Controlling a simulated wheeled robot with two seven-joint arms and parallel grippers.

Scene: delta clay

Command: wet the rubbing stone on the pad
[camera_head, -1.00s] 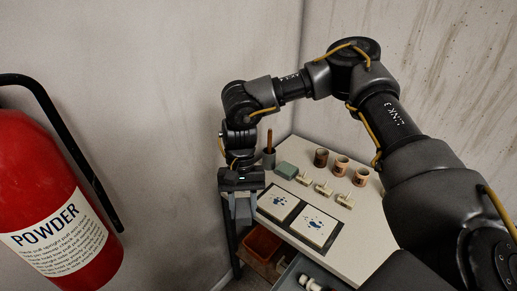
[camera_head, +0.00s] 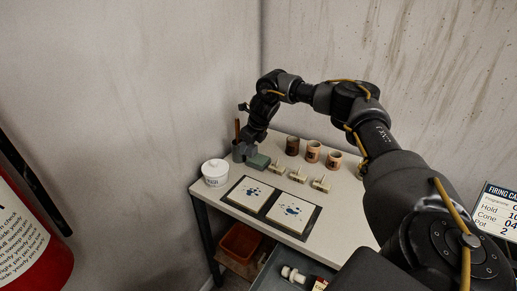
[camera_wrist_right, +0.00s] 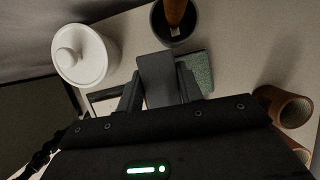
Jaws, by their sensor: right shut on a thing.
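My right gripper (camera_head: 249,148) is at the far left of the table. In the right wrist view its fingers (camera_wrist_right: 158,92) are shut on a flat dark grey block, the rubbing stone (camera_wrist_right: 156,72). The green pad (camera_head: 259,162) lies right by the gripper. In the right wrist view the speckled pad (camera_wrist_right: 199,70) shows beside and partly behind the stone. I cannot tell whether the stone touches it. My left gripper is not in view.
A white lidded jar (camera_head: 215,172) stands left of the pad, and a dark cup with a wooden-handled tool (camera_wrist_right: 175,22) just behind. Brown cups (camera_head: 313,151), small cream blocks (camera_head: 298,175) and two blue-spotted tiles (camera_head: 292,213) lie nearby.

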